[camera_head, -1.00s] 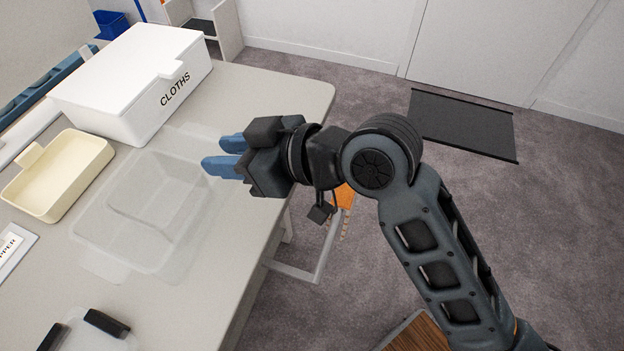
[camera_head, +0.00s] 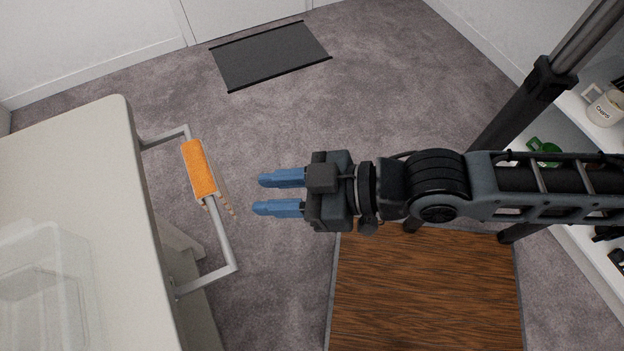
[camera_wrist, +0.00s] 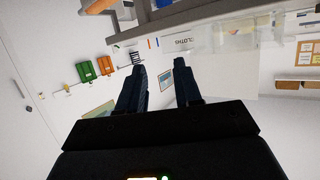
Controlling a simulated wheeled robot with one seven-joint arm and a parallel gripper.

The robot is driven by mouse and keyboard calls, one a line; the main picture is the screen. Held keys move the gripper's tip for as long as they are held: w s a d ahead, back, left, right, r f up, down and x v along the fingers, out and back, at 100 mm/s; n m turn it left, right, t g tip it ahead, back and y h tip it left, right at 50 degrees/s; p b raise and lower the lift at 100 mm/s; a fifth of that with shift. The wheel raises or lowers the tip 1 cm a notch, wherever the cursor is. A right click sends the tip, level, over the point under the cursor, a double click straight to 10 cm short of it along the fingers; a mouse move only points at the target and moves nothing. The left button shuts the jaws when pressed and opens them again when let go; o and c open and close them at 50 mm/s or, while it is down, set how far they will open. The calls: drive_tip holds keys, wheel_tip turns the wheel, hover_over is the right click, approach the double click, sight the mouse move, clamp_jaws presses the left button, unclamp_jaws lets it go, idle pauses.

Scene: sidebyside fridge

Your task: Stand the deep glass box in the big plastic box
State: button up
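A clear see-through box (camera_head: 60,255) stands on the worktop at the lower left of the head view, cut off by the frame edge. It looks like the big plastic box. Clear shapes overlap in it, and I cannot tell whether the deep glass box is among them. My gripper (camera_head: 262,194) is in mid-air to the right of the worktop, away from the box. Its two blue fingers are apart with nothing between them. The fingers also show spread and empty in the wrist view (camera_wrist: 160,90).
The pale worktop (camera_head: 80,150) has a metal rail (camera_head: 222,240) on its side with an orange cloth (camera_head: 198,168) over it. A dark mat (camera_head: 270,55) lies on the open carpet. A white shelf (camera_head: 585,120) with a jug (camera_head: 606,108) stands at the right.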

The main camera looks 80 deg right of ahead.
drive_tip(key=v, duration=0.8)
drive_tip(key=shift+s+a+r+t+h, duration=0.15)
drive_tip(key=shift+s+r+t+h, duration=0.2)
drive_tip(key=shift+r, duration=0.2)
